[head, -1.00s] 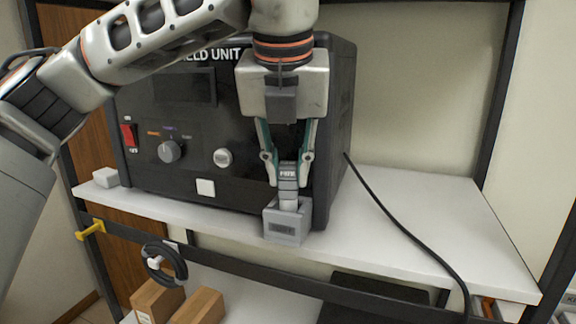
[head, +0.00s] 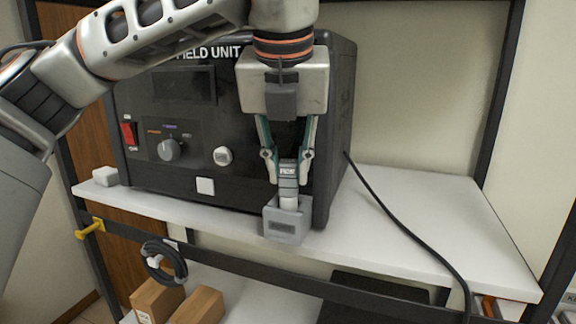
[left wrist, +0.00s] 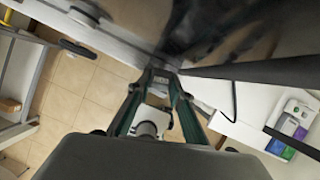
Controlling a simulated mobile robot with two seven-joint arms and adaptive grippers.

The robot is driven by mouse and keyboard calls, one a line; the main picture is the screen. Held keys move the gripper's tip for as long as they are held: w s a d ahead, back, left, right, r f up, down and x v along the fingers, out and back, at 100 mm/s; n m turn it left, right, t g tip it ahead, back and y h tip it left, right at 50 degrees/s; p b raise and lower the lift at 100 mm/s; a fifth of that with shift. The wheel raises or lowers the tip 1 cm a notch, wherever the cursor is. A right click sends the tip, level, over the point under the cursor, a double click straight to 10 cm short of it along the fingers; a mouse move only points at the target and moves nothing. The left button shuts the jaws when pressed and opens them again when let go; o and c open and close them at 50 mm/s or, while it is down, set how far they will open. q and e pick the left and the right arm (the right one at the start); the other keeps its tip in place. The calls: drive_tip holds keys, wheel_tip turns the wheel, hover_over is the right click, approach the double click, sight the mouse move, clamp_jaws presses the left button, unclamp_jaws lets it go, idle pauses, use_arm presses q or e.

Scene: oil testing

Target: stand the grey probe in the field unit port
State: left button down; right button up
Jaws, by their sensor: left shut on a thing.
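My left gripper (head: 287,160) points down in front of the field unit (head: 185,115), a black box with a display, red switch and knobs. Its fingers are shut on the grey probe (head: 288,190), which is held upright by its labelled upper part. The probe's lower end meets the top of the grey port block (head: 285,228) at the unit's lower front right. I cannot tell how deep the probe sits in it, as the opening is hidden. In the left wrist view the fingers (left wrist: 160,82) close together at the labelled part. My right gripper is not in view.
The unit stands on a white shelf (head: 420,215) with free room on the right. A black cable (head: 400,228) runs across it. A small white block (head: 105,176) lies at the left. A yellow hook (head: 90,228), a coiled cable (head: 163,263) and cardboard boxes (head: 197,306) are below.

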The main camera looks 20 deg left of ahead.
use_arm(q)
drive_tip(key=shift+f, duration=0.1)
drive_tip(key=shift+f+b, duration=0.45)
drive_tip(key=shift+b, duration=0.05)
drive_tip(key=c, duration=2.1)
unclamp_jaws()
drive_tip(key=shift+p+v, duration=0.65)
drive_tip(key=shift+v, duration=0.75)
drive_tip(key=v, duration=0.8)
drive_tip(key=shift+s, duration=0.1)
